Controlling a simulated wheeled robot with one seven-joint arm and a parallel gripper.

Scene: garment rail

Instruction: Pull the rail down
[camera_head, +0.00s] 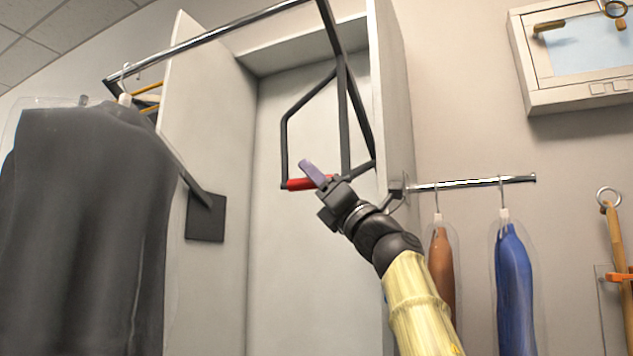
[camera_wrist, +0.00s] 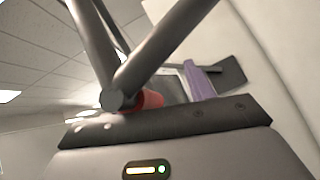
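The dark pull-down rail (camera_head: 205,37) runs across the upper left of the head view, in the tall white cabinet. A black bent-rod handle hangs from it, with a red grip (camera_head: 298,184) at its lower end. My gripper (camera_head: 313,173) is at the right part of this grip, with one purple finger crossing in front of it. In the wrist view the red grip (camera_wrist: 152,100) is close to the gripper, left of the purple finger (camera_wrist: 200,82), partly behind dark rods. The other finger is hidden, so I cannot tell whether the grip is held.
A dark garment (camera_head: 90,220) hangs from the rail at the left. The cabinet's right side panel (camera_head: 393,100) stands close to my arm. A lower fixed rail (camera_head: 470,184) at the right bears a brown garment (camera_head: 441,265) and a blue garment (camera_head: 513,285). A wall box (camera_head: 575,95) is at upper right.

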